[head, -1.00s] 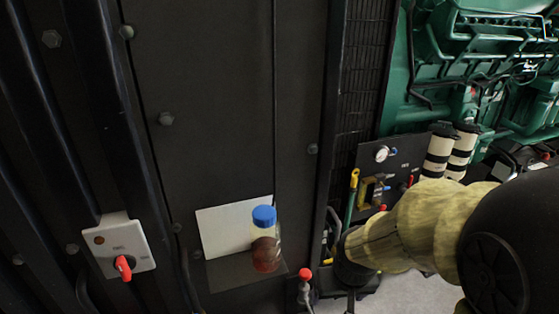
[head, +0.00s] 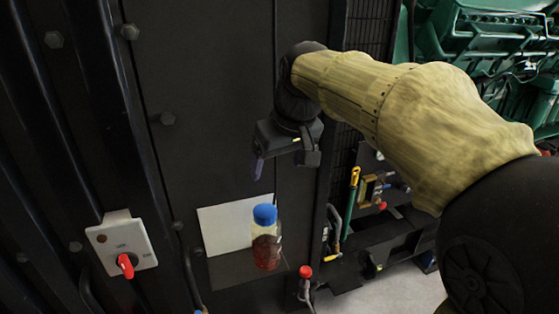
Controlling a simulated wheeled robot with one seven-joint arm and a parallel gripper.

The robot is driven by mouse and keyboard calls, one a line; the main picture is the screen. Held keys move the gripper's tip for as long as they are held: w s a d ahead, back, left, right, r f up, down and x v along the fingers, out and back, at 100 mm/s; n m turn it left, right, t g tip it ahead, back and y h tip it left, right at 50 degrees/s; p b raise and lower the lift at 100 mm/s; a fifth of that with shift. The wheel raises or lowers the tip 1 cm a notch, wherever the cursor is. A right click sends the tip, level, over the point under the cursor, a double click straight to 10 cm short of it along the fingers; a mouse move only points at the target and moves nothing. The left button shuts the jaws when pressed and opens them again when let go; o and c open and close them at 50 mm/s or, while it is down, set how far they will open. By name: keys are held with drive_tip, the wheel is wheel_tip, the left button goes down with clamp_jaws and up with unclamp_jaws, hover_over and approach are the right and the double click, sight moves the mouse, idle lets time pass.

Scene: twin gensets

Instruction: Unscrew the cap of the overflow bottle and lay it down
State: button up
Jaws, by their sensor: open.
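The overflow bottle (head: 266,250) is clear, with reddish-brown liquid in it, and stands upright on a small dark shelf (head: 222,274) against the dark panel. Its blue cap (head: 265,214) sits on top of the bottle. My gripper (head: 284,166) is open and empty, above the cap and slightly to its right, with a clear gap between them. One purple-grey finger shows on the left and a dark finger on the right.
A white plate (head: 222,226) stands behind the bottle. A switch box with a red handle (head: 125,262) is on the left. A red-knobbed valve (head: 305,272) is close to the right of the shelf. Green engine parts (head: 480,45) are at the upper right.

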sight(264, 209)
drive_tip(key=shift+f, duration=0.1)
drive_tip(key=p+x, duration=0.3)
drive_tip(key=x, duration=1.4)
drive_tip(key=shift+w+f, duration=0.1)
drive_tip(key=shift+f, duration=0.05)
drive_tip(key=shift+c, duration=0.3)
drive_tip(key=c, duration=1)
drive_tip(key=n+y, duration=0.1)
drive_tip(key=n, duration=0.2)
drive_tip(key=shift+g, duration=0.4)
drive_tip(key=shift+r+n+y, duration=0.2)
drive_tip(key=shift+n+y, duration=0.1)
drive_tip(key=shift+n, duration=0.5)
